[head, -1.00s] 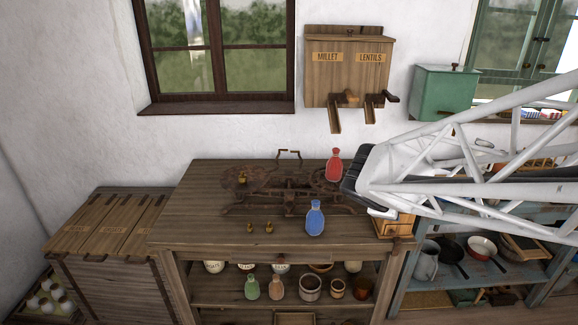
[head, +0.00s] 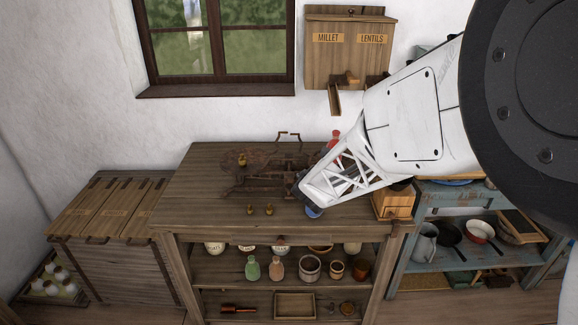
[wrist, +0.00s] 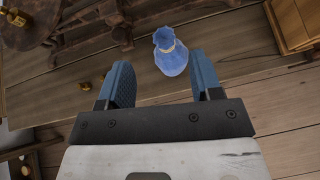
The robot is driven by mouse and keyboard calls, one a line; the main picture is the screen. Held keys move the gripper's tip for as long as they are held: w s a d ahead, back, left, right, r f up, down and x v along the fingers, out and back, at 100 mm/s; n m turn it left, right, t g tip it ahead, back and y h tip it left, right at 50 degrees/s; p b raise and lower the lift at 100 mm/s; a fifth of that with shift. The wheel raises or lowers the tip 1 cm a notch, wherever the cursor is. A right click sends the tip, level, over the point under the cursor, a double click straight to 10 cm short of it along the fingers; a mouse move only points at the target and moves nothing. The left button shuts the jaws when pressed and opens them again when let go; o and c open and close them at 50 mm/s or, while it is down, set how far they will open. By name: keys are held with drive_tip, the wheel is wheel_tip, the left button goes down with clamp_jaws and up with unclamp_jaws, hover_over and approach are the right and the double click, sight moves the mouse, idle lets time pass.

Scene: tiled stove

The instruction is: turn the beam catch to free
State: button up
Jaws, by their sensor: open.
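A rusty brown balance scale (head: 240,178) stands on the wooden counter, with a bent handle (head: 288,135) rising at its back. I cannot make out which part is the beam catch. In the wrist view part of the scale (wrist: 118,22) shows at the upper left. My gripper (wrist: 163,78) is open and empty above the counter, by the scale's right front. A blue tied bag (wrist: 170,58) shows beyond and between the fingertips; I cannot tell whether they touch it. In the head view my arm covers the scale's right side and most of the blue bag (head: 313,212).
A red bag (head: 335,138) is behind my arm, and a wooden box (head: 393,203) is at the right end. A millet and lentils dispenser (head: 345,60) hangs above. The counter's left end is clear.

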sight(289, 188)
drive_tip(key=shift+w+a+f+n+t, duration=0.3)
drive_tip(key=shift+w+a+f, duration=0.5)
drive_tip(key=shift+a+f, duration=0.6)
drive_tip(key=shift+w+a+f+n+t, duration=0.1)
drive_tip(key=shift+w+a+f+t, duration=0.25)
drive_tip(key=shift+w+a+f, duration=0.75)
drive_tip(key=shift+w+a+f+n+t, duration=0.2)
drive_tip(key=shift+w+a+f+t, duration=0.25)
drive_tip(key=shift+a+f, duration=1.15)
drive_tip(key=shift+w+r, duration=0.1)
drive_tip(key=shift+w, duration=0.1)
drive_tip(key=shift+a+x, duration=0.2)
drive_tip(key=shift+x, duration=3.6)
drive_tip(key=shift+c, duration=0.4)
drive_tip(key=c, duration=0.8)
